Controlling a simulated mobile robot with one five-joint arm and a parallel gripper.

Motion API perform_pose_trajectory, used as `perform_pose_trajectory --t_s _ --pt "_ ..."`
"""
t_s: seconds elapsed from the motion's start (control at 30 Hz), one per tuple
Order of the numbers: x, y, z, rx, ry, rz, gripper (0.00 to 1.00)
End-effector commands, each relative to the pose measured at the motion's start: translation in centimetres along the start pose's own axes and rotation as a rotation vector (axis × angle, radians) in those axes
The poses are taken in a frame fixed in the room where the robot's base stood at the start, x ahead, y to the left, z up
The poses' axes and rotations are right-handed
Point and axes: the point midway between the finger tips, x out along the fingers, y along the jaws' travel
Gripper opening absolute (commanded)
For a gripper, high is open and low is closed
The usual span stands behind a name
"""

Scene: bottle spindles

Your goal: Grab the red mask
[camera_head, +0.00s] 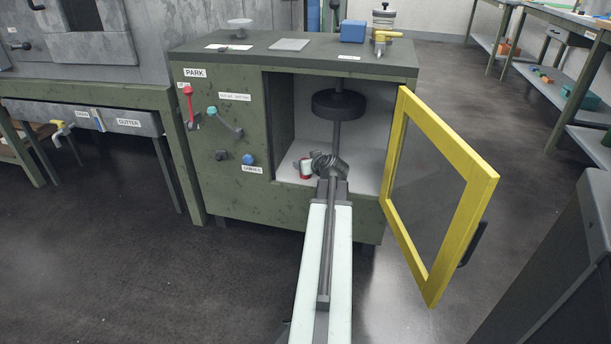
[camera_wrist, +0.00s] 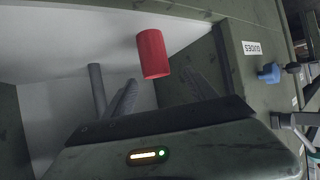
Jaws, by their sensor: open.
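The red mask is a small red cylinder (camera_wrist: 152,54) in the wrist view, in front of a pale cabinet panel. In the head view a small red piece with a pale top (camera_head: 305,170) shows on the cabinet floor, just left of my gripper (camera_head: 326,164). My gripper (camera_wrist: 160,77) is open and reaches into the cabinet. In the wrist view the red mask lies between the lines of the two dark fingers, around or just beyond their tips. I cannot tell whether they touch it.
The green cabinet (camera_head: 235,185) has an open yellow-framed door (camera_head: 483,205) at right. A dark disc (camera_head: 338,104) on a vertical shaft hangs above my gripper. Red and teal levers (camera_head: 188,92) and a blue knob (camera_head: 248,159) are on the front. Floor at left is clear.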

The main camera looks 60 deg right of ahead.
Motion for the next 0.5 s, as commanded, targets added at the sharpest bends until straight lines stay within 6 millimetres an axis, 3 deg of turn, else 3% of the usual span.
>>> perform_pose_trajectory --t_s 0.13,0.33,0.5 --pt "2.1 0.7 0.3 0.003 -0.001 0.005 0.66" --pt "2.8 1.0 0.2 0.006 -0.001 0.01 0.66" --pt "5.8 1.2 0.4 0.006 -0.001 0.011 0.66"
